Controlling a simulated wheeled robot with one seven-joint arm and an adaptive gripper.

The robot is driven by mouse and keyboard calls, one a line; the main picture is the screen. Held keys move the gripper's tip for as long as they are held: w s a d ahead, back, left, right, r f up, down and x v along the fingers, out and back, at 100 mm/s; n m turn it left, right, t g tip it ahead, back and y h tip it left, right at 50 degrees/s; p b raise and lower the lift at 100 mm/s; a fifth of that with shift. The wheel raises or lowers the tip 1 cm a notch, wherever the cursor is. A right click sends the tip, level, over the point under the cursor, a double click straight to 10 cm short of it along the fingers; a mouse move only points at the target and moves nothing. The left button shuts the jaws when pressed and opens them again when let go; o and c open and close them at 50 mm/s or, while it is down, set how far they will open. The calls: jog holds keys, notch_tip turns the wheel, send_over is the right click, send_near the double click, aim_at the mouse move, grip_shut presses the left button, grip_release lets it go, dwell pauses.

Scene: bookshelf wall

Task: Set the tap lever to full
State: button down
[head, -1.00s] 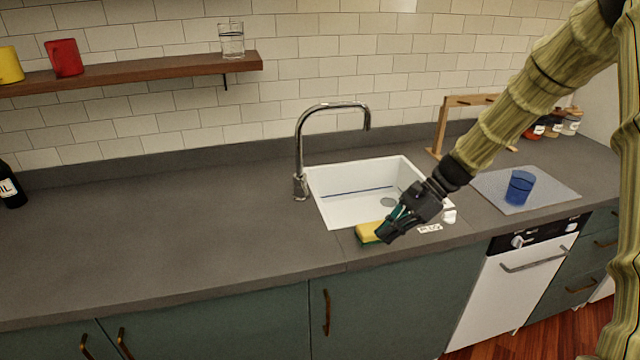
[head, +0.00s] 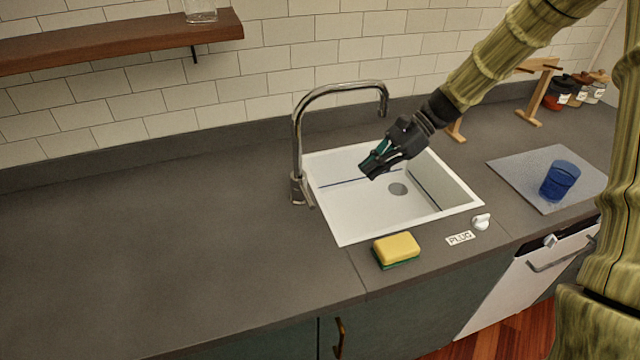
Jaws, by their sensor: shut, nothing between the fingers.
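The chrome tap (head: 297,150) stands upright at the back left corner of the white sink (head: 342,228). Its spout arches to the right over the basin. A small lever (head: 308,198) shows low on the right side of the tap's base; its exact setting is too small to tell. My gripper (head: 368,172) is shut and empty. It appears above the sink basin, to the right of the tap and apart from it, with its fingers pointing down and left.
A yellow and green sponge (head: 396,248) lies in front of the sink, beside a PLUG label (head: 460,238) and a white knob (head: 481,222). A blue cup (head: 559,180) stands on a grey mat (head: 520,168) at right. The counter left of the tap is clear.

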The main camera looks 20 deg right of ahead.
aim_at(304, 192)
jog(key=a+f+p, duration=0.1)
jog(key=a, duration=0.2)
jog(key=s+a+f+p, duration=0.1)
jog(key=a+f, duration=0.1)
jog(key=a, duration=0.2)
jog(key=a+f+p, duration=0.1)
jog(key=a+f, duration=0.1)
jog(key=a, duration=0.1)
jog(key=shift+s+a, duration=0.2)
jog(key=shift+a, duration=0.5)
jog(key=shift+a+f, duration=0.1)
